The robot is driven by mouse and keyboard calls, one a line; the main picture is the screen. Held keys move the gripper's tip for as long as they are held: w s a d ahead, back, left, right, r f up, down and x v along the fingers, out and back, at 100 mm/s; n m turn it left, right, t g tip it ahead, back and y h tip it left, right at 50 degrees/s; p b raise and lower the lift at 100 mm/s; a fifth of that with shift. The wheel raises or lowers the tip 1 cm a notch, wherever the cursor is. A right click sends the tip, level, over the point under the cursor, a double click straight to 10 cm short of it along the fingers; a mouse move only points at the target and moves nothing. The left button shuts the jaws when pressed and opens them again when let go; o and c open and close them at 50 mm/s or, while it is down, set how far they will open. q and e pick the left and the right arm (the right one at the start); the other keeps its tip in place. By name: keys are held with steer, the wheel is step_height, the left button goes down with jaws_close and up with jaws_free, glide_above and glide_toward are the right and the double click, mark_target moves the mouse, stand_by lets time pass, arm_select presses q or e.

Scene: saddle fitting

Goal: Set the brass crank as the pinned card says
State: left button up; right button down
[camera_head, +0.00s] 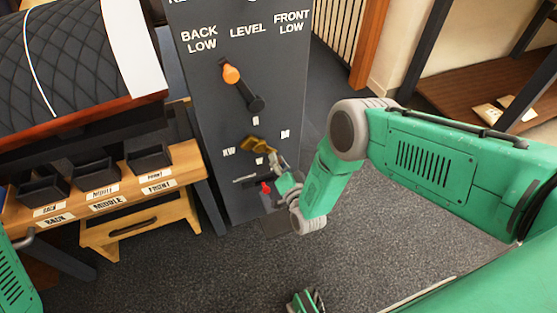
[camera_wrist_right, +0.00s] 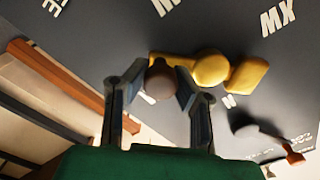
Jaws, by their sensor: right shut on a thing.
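The brass crank (camera_head: 262,146) is on the dark panel (camera_head: 205,100), among white letter marks. In the right wrist view the crank (camera_wrist_right: 209,68) shows a round hub with a block-like end (camera_wrist_right: 247,75) lying between the N mark (camera_wrist_right: 228,100) and the XW mark (camera_wrist_right: 278,18). My right gripper (camera_wrist_right: 158,82) is shut on the crank's brown knob (camera_wrist_right: 160,84), on the side away from that block. In the head view my right gripper (camera_head: 277,166) partly covers the crank's lower right. The pinned card cannot be made out. My left gripper is not in view.
Above the crank, a black lever with an orange knob (camera_head: 230,73) sits under BACK LOW, LEVEL and FRONT LOW. A red knob (camera_head: 266,187) is close below my right gripper. Left stand a wooden bench (camera_head: 130,192) with black bins and a quilted saddle (camera_head: 65,55). Front floor is mostly clear.

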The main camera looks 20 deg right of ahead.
steer(key=shift+s+a+f+m+b, duration=0.15)
steer(key=shift+f+m+b, duration=0.35)
steer(key=shift+m, duration=0.5)
steer(key=m, duration=0.1)
steer(key=a+m+b, duration=0.1)
steer(key=m, duration=0.1)
steer(key=a+f+m+b, duration=0.1)
steer(key=shift+s+a+f, duration=0.1)
steer(key=shift+a, duration=0.15)
steer(key=shift+s+a+m, duration=0.1)
steer(key=shift+a+m, duration=0.3)
steer(key=shift+m, duration=0.5)
steer(key=shift+a, duration=0.1)
steer(key=c, duration=1.3)
jaws_free()
